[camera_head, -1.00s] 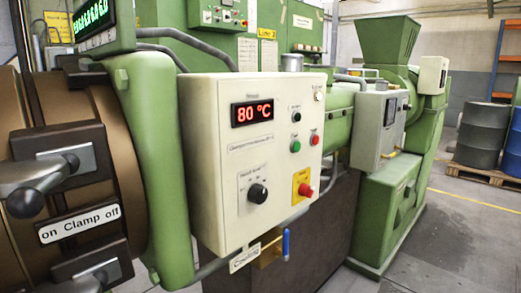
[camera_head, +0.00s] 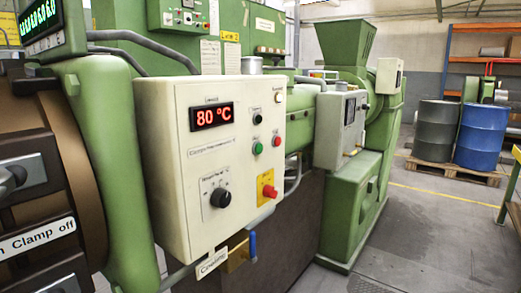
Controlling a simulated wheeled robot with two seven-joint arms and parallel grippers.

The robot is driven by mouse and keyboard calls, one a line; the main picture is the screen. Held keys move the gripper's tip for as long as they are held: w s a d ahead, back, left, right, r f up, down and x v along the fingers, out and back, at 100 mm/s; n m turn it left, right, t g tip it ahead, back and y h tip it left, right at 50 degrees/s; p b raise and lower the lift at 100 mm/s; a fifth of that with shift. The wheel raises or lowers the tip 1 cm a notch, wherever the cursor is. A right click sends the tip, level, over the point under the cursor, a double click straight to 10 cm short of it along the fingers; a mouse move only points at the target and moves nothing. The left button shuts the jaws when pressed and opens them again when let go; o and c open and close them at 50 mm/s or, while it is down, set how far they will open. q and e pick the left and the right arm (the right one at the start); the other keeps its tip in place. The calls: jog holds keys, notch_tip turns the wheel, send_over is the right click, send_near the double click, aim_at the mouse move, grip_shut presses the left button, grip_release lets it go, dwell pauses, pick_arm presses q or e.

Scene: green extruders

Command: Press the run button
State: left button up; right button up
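A cream control box (camera_head: 180,130) is mounted on the front of the green extruder. It carries a green push button (camera_head: 257,149), a red push button (camera_head: 277,141) to its right, and a small black switch (camera_head: 258,118) above. The labels by these buttons are too small to read, so I cannot tell which is marked run. A red display (camera_head: 211,116) reads 80 °C. A black knob (camera_head: 220,197) and a red mushroom button (camera_head: 269,190) on a yellow plate sit lower down. Neither of my grippers is in view.
Clamp hardware (camera_head: 30,195) fills the left edge. A blue-handled valve (camera_head: 252,245) sticks out below the box. A grey control box (camera_head: 340,130) and green hopper (camera_head: 345,42) stand farther right. Drums on a pallet (camera_head: 452,172) are at back right. Grey floor (camera_head: 430,235) at right is clear.

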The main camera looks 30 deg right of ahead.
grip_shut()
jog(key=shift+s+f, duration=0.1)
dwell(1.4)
